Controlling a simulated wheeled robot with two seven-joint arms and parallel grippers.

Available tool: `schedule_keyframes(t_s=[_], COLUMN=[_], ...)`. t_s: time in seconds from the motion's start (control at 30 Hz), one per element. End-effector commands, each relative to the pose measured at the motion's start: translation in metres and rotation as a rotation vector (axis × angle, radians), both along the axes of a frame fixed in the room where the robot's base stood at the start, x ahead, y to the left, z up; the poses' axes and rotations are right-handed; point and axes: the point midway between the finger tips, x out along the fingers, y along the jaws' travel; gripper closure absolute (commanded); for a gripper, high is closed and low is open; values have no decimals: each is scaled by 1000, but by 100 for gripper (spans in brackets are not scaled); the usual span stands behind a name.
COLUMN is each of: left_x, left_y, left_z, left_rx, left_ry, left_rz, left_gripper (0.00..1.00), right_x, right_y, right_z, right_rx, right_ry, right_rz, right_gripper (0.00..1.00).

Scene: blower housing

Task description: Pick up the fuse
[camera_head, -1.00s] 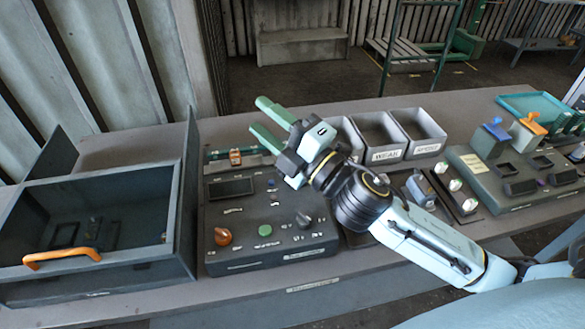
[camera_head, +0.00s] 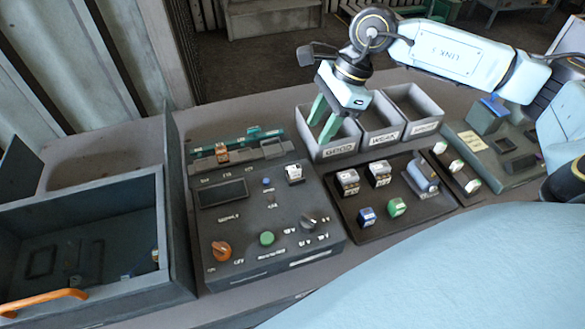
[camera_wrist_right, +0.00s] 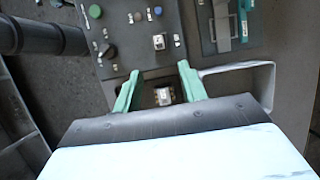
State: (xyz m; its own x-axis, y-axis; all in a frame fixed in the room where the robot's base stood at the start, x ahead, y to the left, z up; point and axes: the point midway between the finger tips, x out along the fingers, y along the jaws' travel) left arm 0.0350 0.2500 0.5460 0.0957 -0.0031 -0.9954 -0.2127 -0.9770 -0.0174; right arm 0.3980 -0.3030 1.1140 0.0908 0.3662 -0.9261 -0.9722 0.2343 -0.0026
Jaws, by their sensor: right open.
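Small blocks stand in the dark parts tray (camera_head: 432,202). Two have pale tops: one at the left (camera_head: 348,182) and one beside it (camera_head: 380,173). A blue block (camera_head: 367,217) and a green block (camera_head: 397,207) stand in front. I cannot tell for certain which is the fuse. My right gripper (camera_head: 323,119) is open and empty, its green fingers pointing down by the GOOD bin, above the tray's far left side. In the wrist view, a pale-topped block (camera_wrist_right: 164,95) shows below, between the open fingertips (camera_wrist_right: 160,82), apart from them. My left gripper is out of view.
A control panel (camera_head: 225,238) with knobs and a white-topped piece (camera_head: 293,172) stands left of the tray. Bins labelled GOOD (camera_head: 339,150), WEAK (camera_head: 386,137) and a third (camera_head: 425,127) stand behind. An open box (camera_head: 90,190) with an orange handle is at left.

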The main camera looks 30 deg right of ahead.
Motion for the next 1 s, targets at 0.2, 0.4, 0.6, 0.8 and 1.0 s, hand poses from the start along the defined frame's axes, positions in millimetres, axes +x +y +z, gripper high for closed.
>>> schedule_keyframes(t_s=[0.2,0.4,0.6,0.8,1.0], left_x=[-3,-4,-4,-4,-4], left_y=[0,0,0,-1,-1], left_z=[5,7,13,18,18], left_rx=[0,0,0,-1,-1], left_ry=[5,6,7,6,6], left_rz=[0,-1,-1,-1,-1], left_gripper=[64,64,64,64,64], right_x=[3,5,7,10,11], right_y=[18,27,34,45,47], right_z=[-40,-61,-77,-104,-111], right_rx=[5,6,7,7,5], right_ry=[4,2,4,3,1], right_rz=[3,2,1,1,0], right_gripper=[58,58,58,58,58])
